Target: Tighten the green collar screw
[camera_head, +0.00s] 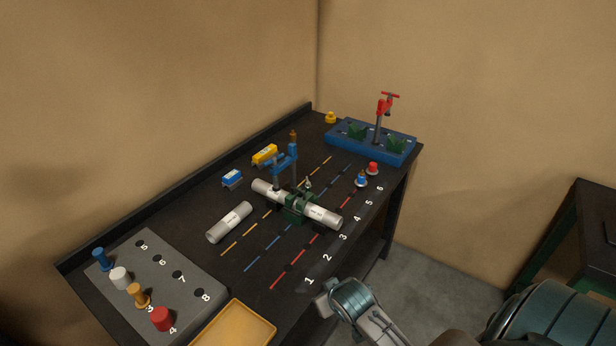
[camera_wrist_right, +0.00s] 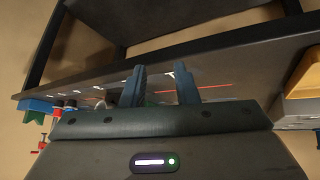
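A dark green collar (camera_head: 300,207) sits around a silver pipe (camera_head: 322,214) in the middle of the dark bench. A small grey screw (camera_head: 308,184) stands up from the top of the collar; how tight it is I cannot tell. In the right wrist view my right gripper (camera_wrist_right: 160,70) has its two fingers apart with nothing held between them. My right arm comes in at the lower right in the head view, apart from the collar. My left gripper is not in view.
A blue clamp (camera_head: 285,160) stands just behind the collar. A loose silver pipe (camera_head: 229,222) lies to the left. A grey peg board (camera_head: 190,291) and yellow tray (camera_head: 240,325) are at the front. A blue fixture (camera_head: 371,143) with a red handle stands at the back right.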

